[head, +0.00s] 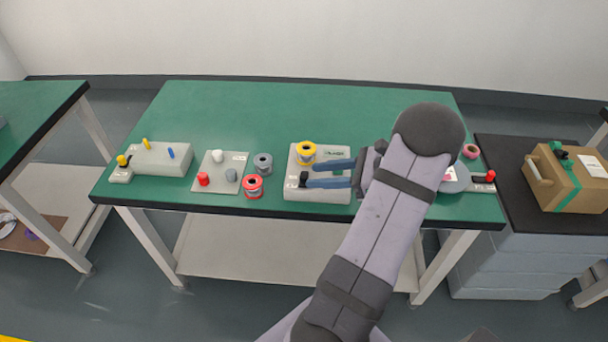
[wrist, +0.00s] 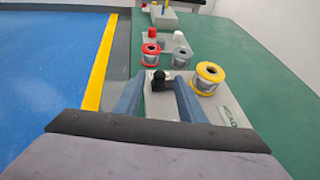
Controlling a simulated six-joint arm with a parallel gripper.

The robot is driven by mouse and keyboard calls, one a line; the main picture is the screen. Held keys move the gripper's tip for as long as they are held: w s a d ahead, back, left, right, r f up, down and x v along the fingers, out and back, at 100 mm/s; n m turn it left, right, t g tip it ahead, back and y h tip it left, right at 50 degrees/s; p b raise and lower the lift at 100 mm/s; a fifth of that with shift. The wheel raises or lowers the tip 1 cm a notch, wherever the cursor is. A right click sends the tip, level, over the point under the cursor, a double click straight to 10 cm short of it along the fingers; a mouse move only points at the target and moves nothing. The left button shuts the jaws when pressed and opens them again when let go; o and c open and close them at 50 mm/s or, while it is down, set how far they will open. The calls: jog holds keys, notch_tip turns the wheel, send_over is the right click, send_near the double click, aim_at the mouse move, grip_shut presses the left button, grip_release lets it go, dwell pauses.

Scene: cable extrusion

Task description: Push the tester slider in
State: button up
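A pale grey box (head: 318,194) stands at the front middle of the green table, with a yellow-rimmed spool (head: 306,152) on top. A short black upright knob (head: 304,178), likely the slider handle, is at the box's front left; it also shows in the wrist view (wrist: 159,81). My gripper (head: 308,175) is open, with its two blue fingers apart over the box and pointing left. In the wrist view the knob appears in the gap between the fingertips. Whether a finger touches it is not clear. The box's right part is hidden by my gripper.
Red (head: 253,186) and grey (head: 263,163) spools stand left of the box. Beyond them are a plate with coloured pegs (head: 222,184) and another grey box (head: 162,159) with yellow and blue pins. A cardboard box (head: 567,185) sits on a side cabinet. The table's back is clear.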

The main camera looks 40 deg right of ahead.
aim_at(306, 176)
jog(key=shift+x, duration=2.55)
grip_shut()
